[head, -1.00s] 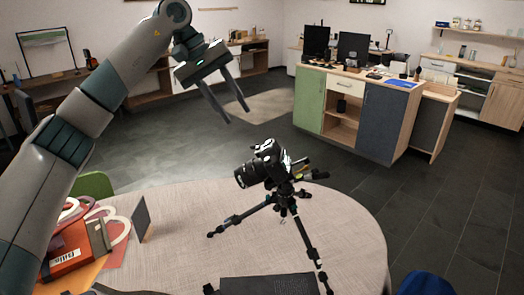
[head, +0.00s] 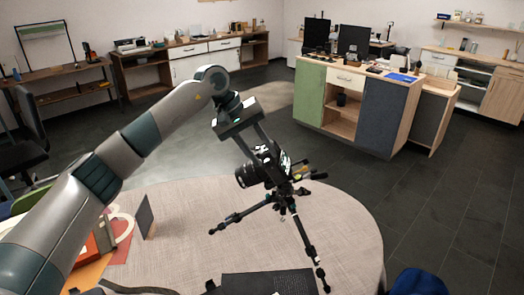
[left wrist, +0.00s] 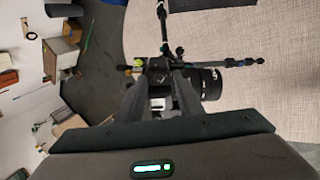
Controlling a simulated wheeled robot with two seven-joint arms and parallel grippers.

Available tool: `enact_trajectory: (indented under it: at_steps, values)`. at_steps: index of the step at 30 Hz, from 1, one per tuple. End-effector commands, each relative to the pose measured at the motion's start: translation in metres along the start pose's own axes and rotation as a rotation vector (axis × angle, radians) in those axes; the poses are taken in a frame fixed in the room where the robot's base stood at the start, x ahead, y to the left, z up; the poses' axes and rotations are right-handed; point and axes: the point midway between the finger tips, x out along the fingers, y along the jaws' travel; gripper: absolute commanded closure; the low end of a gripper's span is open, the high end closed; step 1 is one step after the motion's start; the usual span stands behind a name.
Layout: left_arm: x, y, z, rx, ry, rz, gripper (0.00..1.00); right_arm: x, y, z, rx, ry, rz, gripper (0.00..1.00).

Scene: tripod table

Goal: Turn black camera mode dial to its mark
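The black camera (head: 264,172) sits on a small black tripod (head: 290,212) on the round table, its lens (head: 247,176) pointing left. My left gripper (head: 272,160) reaches down from above, its fingers at the camera's top. In the left wrist view the two fingers (left wrist: 158,92) stand apart, with part of the camera between and beyond them. The lens (left wrist: 209,82) shows to the right of the fingers. The mode dial is too small or hidden to make out. I cannot tell whether the fingers touch the camera. My right gripper is not in view.
The round table (head: 190,262) has a dark flat item (head: 268,283) at its front edge. Papers, a red item (head: 84,262) and a small upright dark panel (head: 145,216) lie at the left. A blue chair (head: 417,283) stands at lower right.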

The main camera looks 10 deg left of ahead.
Motion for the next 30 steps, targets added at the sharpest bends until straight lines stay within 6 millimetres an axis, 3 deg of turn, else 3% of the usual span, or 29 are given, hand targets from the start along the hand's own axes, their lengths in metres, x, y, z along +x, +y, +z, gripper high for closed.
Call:
enact_trajectory:
  at_steps: [11, 12, 16, 23, 30]
  values:
    - [0.006, -0.001, 0.0, 0.0, 0.0, -0.001, 0.67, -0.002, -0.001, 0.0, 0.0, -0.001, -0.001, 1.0]
    - [0.006, -0.001, 0.0, 0.0, 0.0, -0.001, 0.69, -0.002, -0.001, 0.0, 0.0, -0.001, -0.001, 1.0]
    - [0.006, -0.001, 0.0, 0.0, 0.0, -0.001, 1.0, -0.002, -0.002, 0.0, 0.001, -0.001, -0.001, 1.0]
    - [0.006, -0.001, 0.0, -0.013, 0.0, -0.002, 1.0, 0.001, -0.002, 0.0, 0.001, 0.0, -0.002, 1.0]
    - [0.008, -0.001, 0.0, -0.15, 0.001, -0.01, 1.0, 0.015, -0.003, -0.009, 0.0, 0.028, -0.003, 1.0]
